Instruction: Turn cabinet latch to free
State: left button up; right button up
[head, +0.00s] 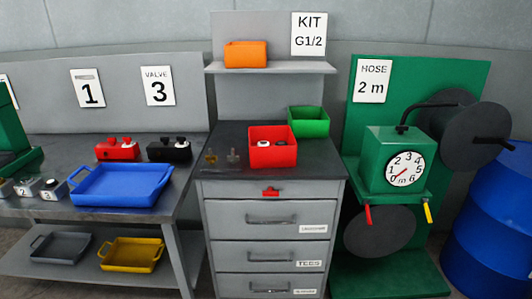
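The grey drawer cabinet (328,188) stands in the middle of the head view, with several drawers and a dark top. The small red latch (271,192) sits at the front, in the middle of the strip just under the top edge. Its bar looks roughly level, with a small part sticking up; its exact setting is too small to tell. The drawers below it look closed. Neither of my grippers is in view.
On the cabinet top are a red bin (272,155), a green bin (309,122) and small fittings (233,157). A workbench with a blue tray (122,186) stands left. A green hose stand (392,180) and blue barrel (490,235) stand right.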

aim_at(270, 192)
jog(key=k+j+z, duration=0.25)
jog(key=k+j, duration=0.2)
jog(key=j, duration=0.25)
jog(key=k+j+z, duration=0.2)
jog(key=k+j, duration=0.35)
jog(key=i+l, duration=0.1)
jog(key=i, duration=0.95)
jog(key=i+j+z, duration=0.25)
jog(key=j, duration=0.3)
jog(key=i+j+z, duration=0.25)
jog(key=i+j, duration=0.15)
jog(key=j, duration=0.25)
